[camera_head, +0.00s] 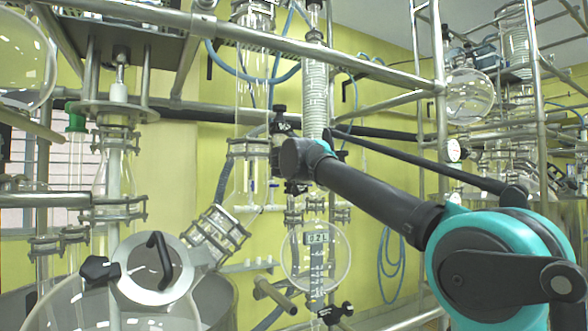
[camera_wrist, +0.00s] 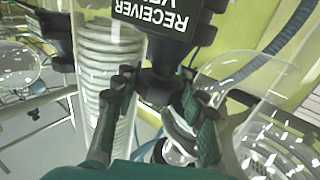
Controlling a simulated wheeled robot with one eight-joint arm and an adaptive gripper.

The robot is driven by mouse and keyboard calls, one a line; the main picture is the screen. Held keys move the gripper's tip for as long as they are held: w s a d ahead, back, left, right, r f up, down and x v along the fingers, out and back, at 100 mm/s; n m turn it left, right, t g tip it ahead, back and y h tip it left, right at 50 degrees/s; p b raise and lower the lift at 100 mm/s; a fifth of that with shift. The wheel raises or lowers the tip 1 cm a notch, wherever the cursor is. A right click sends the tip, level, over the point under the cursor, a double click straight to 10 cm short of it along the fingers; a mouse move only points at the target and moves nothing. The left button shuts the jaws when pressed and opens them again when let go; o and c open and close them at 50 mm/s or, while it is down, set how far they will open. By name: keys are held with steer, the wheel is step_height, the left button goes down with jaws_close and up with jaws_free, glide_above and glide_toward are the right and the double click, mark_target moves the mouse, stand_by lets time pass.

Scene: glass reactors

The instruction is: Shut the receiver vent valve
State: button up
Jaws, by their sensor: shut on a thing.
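The receiver vent valve shows in the wrist view as a black knob (camera_wrist: 160,82) under a black label plate (camera_wrist: 160,15). The plate carries upside-down white letters reading "RECEIVER", with a second line partly cut off. My gripper (camera_wrist: 158,105) has one dark finger on each side of the knob and is shut on it. The knob's lower end sits between the fingers. In the head view my arm reaches in from the right, and black valve parts (camera_head: 281,122) show just above its end. The fingers cannot be made out there.
A coiled glass condenser (camera_wrist: 112,80) stands close to the left finger, and curved clear glass (camera_wrist: 245,75) is close on the right. In the head view a round glass receiver (camera_head: 316,258) hangs below my arm. Steel frame rails (camera_head: 300,45) cross above it.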

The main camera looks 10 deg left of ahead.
steer(key=shift+m+h, duration=0.6)
steer(key=shift+h, duration=0.4)
steer(key=o, duration=0.9)
steer(key=s+a, duration=0.1)
steer(key=s, duration=1.1)
steer(key=shift+a, duration=0.15)
